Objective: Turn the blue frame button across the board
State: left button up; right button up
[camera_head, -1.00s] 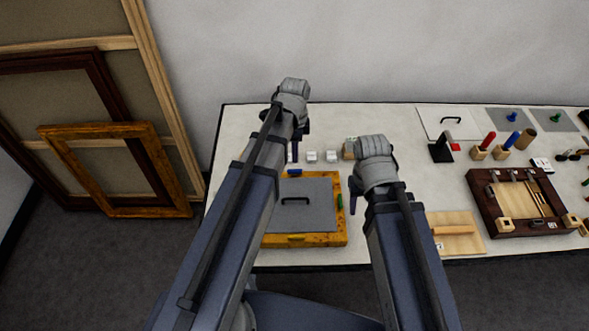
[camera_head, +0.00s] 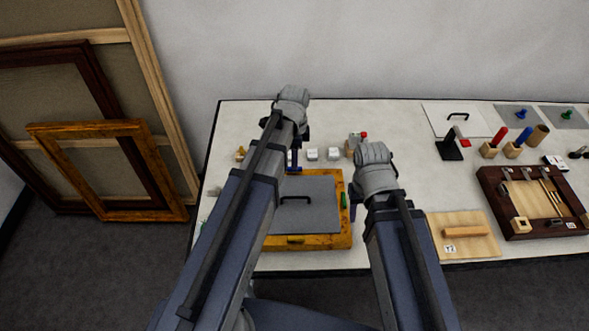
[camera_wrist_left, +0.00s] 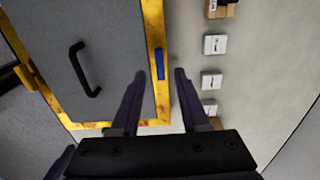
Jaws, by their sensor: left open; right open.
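The gilt frame (camera_head: 330,240) lies flat on the table around a grey board (camera_head: 318,215) with a black handle (camera_head: 294,198). In the left wrist view the blue button (camera_wrist_left: 160,63) lies lengthwise along the gilt rail (camera_wrist_left: 154,25), not across the board. My left gripper (camera_wrist_left: 160,73) is open, its two fingertips on either side of the button's near end in that view; contact cannot be told. In the head view my left gripper (camera_head: 292,160) hides the button. A green button (camera_head: 343,200) and a yellow button (camera_head: 296,239) sit on other rails. My right gripper (camera_head: 352,195) is beside the frame's right rail.
Small white blocks (camera_head: 312,154) stand in a row behind the frame. A wooden block (camera_head: 352,146) stands to their right. A wooden board with a handle (camera_head: 465,240) and a dark brown frame (camera_head: 500,222) lie to the right.

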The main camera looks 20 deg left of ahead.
pick_arm(q)
jog(key=shift+f+b, duration=1.45)
jog(key=shift+f, duration=0.5)
pick_arm(e)
jog(key=shift+f, duration=1.9)
pick_arm(q)
grip_shut()
